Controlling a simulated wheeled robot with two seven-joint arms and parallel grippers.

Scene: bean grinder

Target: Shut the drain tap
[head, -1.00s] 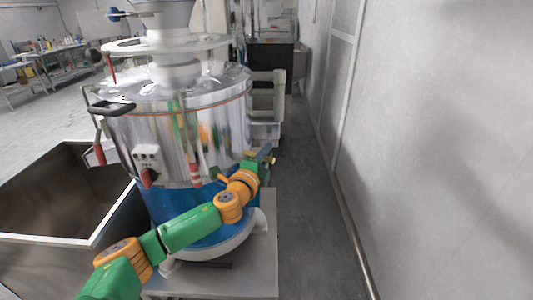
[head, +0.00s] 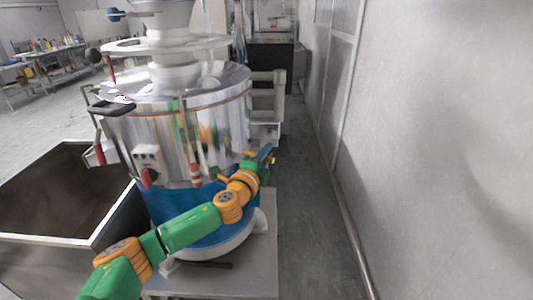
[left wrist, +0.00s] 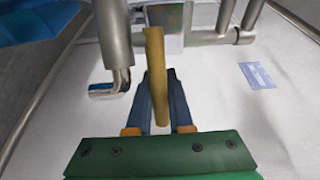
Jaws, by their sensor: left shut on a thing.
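The drain tap's handle shows in the left wrist view as a long yellow-brown bar (left wrist: 155,75), running between the dark blue fingers. My left gripper (left wrist: 160,95) is shut on this bar. In the head view my left gripper (head: 264,155) is at the right side of the shiny steel grinder drum (head: 180,125), low down. The tap's body is mostly hidden there by my gripper and arm. My right gripper is not in view.
A steel bin (head: 65,240) stands left of the grinder. A grey metal stand (head: 262,262) is under the grinder. Metal pipes (left wrist: 113,35) run close to the fingers in the left wrist view. A clear floor strip (head: 312,220) lies between the grinder and the right wall (head: 430,150).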

